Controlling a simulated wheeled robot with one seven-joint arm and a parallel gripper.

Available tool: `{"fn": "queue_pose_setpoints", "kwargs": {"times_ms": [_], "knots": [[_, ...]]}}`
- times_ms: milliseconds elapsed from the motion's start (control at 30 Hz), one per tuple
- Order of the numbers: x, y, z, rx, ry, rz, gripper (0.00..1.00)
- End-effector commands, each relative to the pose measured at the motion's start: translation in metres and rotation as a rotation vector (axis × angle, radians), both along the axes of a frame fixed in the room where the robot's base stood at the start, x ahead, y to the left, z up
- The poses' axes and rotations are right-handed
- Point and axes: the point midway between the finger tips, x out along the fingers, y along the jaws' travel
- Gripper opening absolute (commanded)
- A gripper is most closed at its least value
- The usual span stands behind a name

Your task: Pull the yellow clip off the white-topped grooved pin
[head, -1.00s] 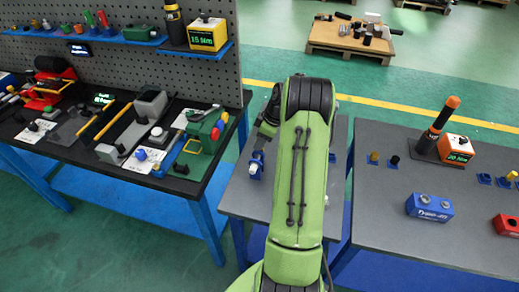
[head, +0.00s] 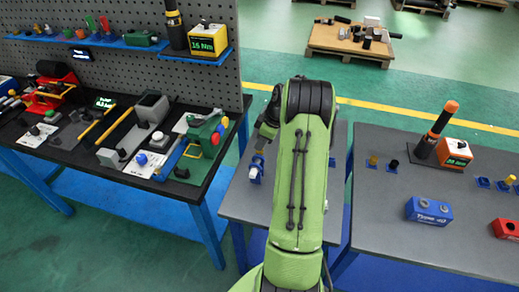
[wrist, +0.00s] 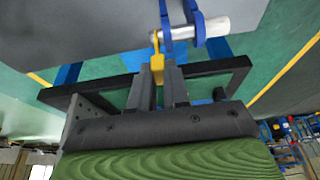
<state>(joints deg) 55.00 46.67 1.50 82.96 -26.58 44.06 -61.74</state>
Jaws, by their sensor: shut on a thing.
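My gripper (wrist: 159,74) is shut on the yellow clip (wrist: 157,62) in the wrist view. The clip stands up between the two dark fingers, and its upper end is close beside the left end of the white-topped pin (wrist: 212,28). I cannot tell whether the clip still touches the pin. The pin lies across the wrist picture, held in a blue stand (wrist: 198,22). In the head view the small blue stand (head: 255,174) is on the grey table, left of my green arm. My gripper is mostly hidden there by the arm.
The grey table (head: 240,206) is mostly bare around the stand. A black workbench (head: 60,150) with many tools is on the left. Another grey table (head: 380,225) on the right bears a blue block (head: 428,210) and an orange box (head: 454,151).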

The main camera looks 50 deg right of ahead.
Motion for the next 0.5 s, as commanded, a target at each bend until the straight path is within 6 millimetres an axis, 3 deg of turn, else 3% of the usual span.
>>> {"fn": "queue_pose_setpoints", "kwargs": {"times_ms": [500], "knots": [[0.000, 0.000, 0.033, -0.001, 0.001, -0.001, 0.00]]}}
